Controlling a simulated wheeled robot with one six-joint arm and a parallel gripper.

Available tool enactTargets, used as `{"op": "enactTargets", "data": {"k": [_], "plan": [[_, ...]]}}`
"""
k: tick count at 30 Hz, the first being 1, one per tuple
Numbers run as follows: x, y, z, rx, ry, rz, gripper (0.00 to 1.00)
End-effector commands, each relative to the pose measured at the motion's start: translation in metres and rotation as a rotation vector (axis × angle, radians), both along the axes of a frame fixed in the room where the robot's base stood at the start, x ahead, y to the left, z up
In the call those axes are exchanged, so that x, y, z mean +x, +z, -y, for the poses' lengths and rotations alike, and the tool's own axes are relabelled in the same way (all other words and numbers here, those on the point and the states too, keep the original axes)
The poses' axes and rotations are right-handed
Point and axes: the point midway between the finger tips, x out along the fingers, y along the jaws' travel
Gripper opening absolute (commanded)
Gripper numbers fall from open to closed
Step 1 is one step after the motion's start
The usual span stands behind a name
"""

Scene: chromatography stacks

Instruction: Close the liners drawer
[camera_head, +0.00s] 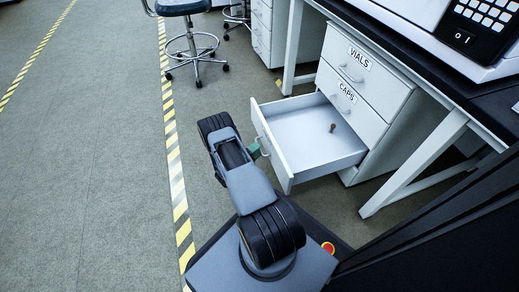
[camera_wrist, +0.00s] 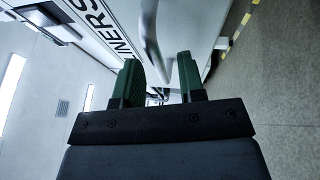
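The liners drawer (camera_head: 308,150) is the bottom drawer of the white cabinet and stands pulled far out in the head view. A small brown item (camera_head: 332,127) is inside it. In the wrist view its front (camera_wrist: 118,18) carries the partly cut-off label "LINERS", and its bar handle (camera_wrist: 150,38) runs down toward the gap between my fingers. My gripper (camera_wrist: 162,76) has two green fingers standing apart, with the handle's lower part at or between them. I cannot tell if they touch it. In the head view my gripper (camera_head: 255,150) is at the drawer front, mostly hidden by my arm.
The drawers labelled "VIALS" (camera_head: 358,68) and "CAPS" (camera_head: 349,98) above are shut. A white table leg (camera_head: 415,170) slants to the cabinet's right. A stool (camera_head: 190,45) stands at the back left. The floor left of the yellow-black tape (camera_head: 178,185) is clear.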

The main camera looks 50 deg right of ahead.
Motion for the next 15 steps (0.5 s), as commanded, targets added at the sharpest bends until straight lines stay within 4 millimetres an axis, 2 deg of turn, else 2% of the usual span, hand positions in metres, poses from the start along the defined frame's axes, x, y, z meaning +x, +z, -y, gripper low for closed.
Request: {"op": "enactTargets", "data": {"k": [6,15], "plan": [[-0.002,0.002,0.016,0.0,0.0,-0.001,0.36],[-0.002,0.004,0.019,0.001,0.001,-0.002,0.36]]}}
